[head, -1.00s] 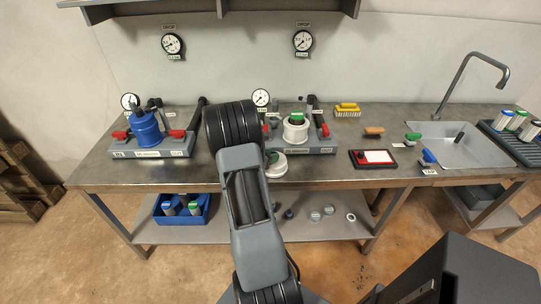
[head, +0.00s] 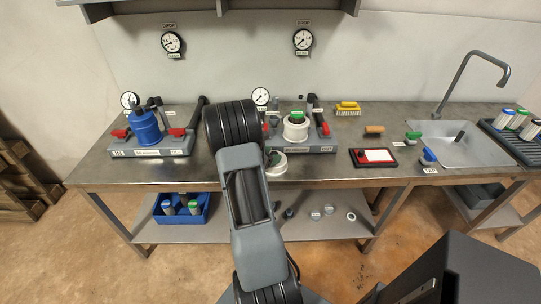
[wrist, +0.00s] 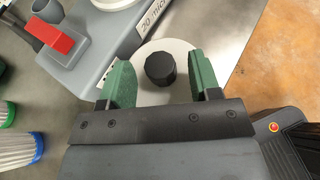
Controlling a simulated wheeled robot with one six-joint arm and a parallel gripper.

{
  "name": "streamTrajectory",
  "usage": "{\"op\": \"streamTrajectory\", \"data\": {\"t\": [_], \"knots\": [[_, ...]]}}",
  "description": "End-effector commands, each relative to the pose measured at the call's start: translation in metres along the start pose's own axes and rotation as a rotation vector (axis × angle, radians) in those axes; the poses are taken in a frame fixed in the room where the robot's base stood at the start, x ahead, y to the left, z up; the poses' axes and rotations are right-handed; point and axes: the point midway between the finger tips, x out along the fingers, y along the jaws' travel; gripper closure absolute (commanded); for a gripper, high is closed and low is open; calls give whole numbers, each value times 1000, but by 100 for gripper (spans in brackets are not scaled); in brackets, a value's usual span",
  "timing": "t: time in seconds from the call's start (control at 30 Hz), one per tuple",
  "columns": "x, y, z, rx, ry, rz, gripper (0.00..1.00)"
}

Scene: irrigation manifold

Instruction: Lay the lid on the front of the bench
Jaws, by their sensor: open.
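The lid (wrist: 182,48) is a pale round disc with a black knob (wrist: 160,68). In the wrist view it lies flat near the bench's front edge, beside the grey manifold base. My gripper (wrist: 162,80) is open, with one green finger on each side of the knob and a gap on both sides. The fingers cover parts of the lid's rim. In the head view the lid (head: 277,168) shows partly behind my arm, at the front of the bench (head: 225,172). My fingers are hidden there.
Behind the lid stands a white housing (head: 295,132) with a green-topped cartridge inside and red-handled valves beside it. A blue housing (head: 145,127) stands on the left base. Bare bench lies between lid and tablet.

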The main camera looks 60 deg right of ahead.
Motion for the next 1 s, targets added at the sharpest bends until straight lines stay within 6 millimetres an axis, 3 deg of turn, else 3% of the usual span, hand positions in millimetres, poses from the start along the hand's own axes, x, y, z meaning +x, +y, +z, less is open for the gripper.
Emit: {"op": "streamTrajectory", "data": {"t": [0.17,0.5,0.7,1.0], "knots": [[-12,1,2,0,0,3,43],[-78,1,2,0,-1,5,43],[-106,1,2,0,-1,3,43],[-122,0,3,-3,1,4,43]]}}
